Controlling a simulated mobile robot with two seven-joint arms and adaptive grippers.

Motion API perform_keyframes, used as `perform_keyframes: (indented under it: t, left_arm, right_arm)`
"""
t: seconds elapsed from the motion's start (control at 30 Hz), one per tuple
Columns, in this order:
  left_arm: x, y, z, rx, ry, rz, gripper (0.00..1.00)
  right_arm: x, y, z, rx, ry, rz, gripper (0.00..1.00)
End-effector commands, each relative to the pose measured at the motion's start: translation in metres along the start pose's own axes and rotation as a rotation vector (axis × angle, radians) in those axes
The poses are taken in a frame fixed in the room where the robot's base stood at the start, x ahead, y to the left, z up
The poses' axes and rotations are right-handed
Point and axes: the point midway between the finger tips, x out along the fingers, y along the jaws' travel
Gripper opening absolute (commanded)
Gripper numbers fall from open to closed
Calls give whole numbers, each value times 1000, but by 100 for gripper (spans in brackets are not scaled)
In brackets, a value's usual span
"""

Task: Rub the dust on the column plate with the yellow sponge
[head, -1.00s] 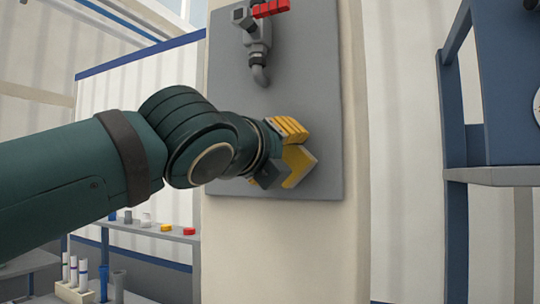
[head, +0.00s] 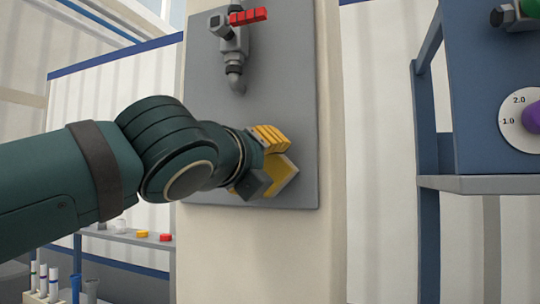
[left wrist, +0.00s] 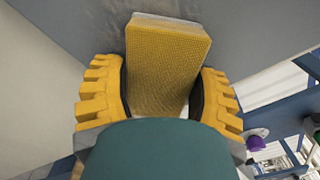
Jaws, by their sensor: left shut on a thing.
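The yellow sponge (left wrist: 168,55) is between the two yellow fingers of my left gripper (left wrist: 162,95) in the left wrist view. In the head view my left gripper (head: 272,155) is shut on the sponge (head: 282,177) in front of the lower part of the grey column plate (head: 290,100). The sponge's far end is close to the plate; I cannot tell whether it touches. A faint dark smudge, perhaps dust, shows on the plate beside the sponge in the left wrist view (left wrist: 110,45). My right gripper is not in view.
A tap with a red handle (head: 248,16) is fixed to the upper plate. A blue frame with a grey shelf (head: 480,185) and a dial (head: 512,128) stands at right. A shelf (head: 130,237) and test tubes (head: 42,278) are at lower left.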

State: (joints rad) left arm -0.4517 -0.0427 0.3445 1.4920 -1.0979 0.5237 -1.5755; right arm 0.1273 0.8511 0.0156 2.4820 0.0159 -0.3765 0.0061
Motion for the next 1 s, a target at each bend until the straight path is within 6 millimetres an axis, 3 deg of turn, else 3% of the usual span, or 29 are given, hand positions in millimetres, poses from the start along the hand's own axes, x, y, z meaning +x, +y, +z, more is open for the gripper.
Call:
perform_keyframes:
  t: [1.0]
  left_arm:
    - [2, 38, 39, -1, 0, 4, 34]
  right_arm:
    - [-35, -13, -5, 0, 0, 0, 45]
